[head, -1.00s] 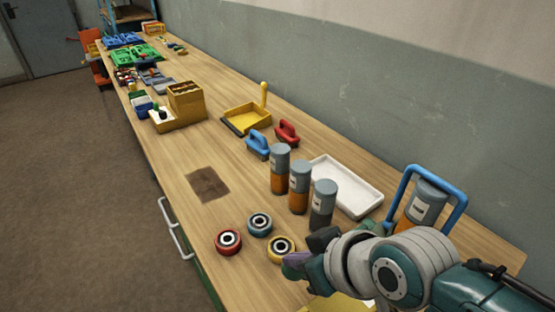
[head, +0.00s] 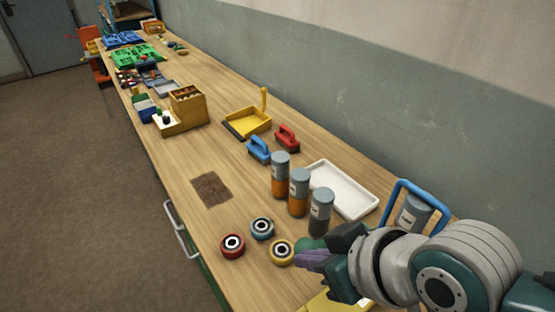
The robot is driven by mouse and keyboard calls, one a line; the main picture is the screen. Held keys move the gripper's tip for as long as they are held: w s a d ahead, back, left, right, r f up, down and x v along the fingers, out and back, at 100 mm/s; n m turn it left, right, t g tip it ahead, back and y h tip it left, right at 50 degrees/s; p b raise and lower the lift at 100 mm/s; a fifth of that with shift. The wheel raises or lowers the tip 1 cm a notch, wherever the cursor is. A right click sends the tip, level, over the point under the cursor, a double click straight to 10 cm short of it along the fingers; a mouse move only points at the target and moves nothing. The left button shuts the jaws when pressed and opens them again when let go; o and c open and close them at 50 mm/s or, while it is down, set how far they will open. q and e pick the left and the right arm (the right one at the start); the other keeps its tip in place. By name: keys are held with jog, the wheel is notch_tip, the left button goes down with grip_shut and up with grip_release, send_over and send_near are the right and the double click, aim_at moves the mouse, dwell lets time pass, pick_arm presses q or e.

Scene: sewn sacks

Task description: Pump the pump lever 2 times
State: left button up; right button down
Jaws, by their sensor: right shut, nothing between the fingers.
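I cannot tell for sure which part is the pump lever. A blue bent bar handle (head: 385,208) stands at the right beside a grey-topped canister (head: 413,215); the lower parts of both are hidden by my right arm. My right gripper (head: 318,261) is at the lower right, above the bench's near end, pointing left. It is shut and empty, with purple and dark green parts at its tip. A yellow object (head: 327,302) lies partly hidden under it. My left gripper is not in view.
Three canisters (head: 299,192) and a white tray (head: 343,190) stand behind. The bench (head: 225,150) is clear around a brown patch (head: 211,190). A wall bounds the right.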

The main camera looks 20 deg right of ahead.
jog(key=shift+a+v, duration=0.15)
jog(key=shift+v, duration=0.75)
jog(key=shift+a+v, duration=0.1)
jog(key=shift+v, duration=0.75)
